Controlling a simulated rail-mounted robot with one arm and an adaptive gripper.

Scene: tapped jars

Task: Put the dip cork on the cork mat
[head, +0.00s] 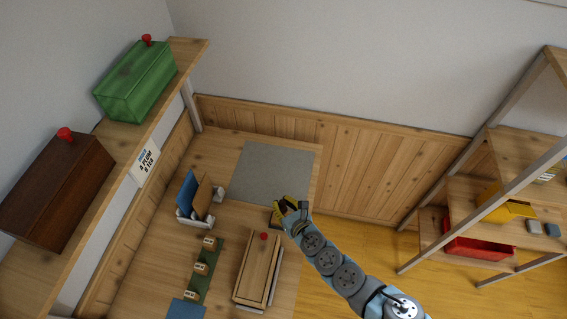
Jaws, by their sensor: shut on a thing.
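My gripper (283,210), with yellow and dark fingers, is over the right part of the wooden table, just below the grey mat. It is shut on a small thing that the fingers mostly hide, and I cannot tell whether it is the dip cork. Several small wooden blocks with white labels (201,268) stand in a row on a dark green strip (219,254). A blue mat (186,309) shows at the bottom edge. A flat grey mat (270,172) lies bare at the back. I cannot tell which surface is the cork mat.
A wooden box with a red knob (257,270) stands below my gripper. A white rack (192,212) holds upright blue and brown boards. A shelf at left carries a green box (137,82) and a brown box (57,191). A shelf unit (470,190) stands at right.

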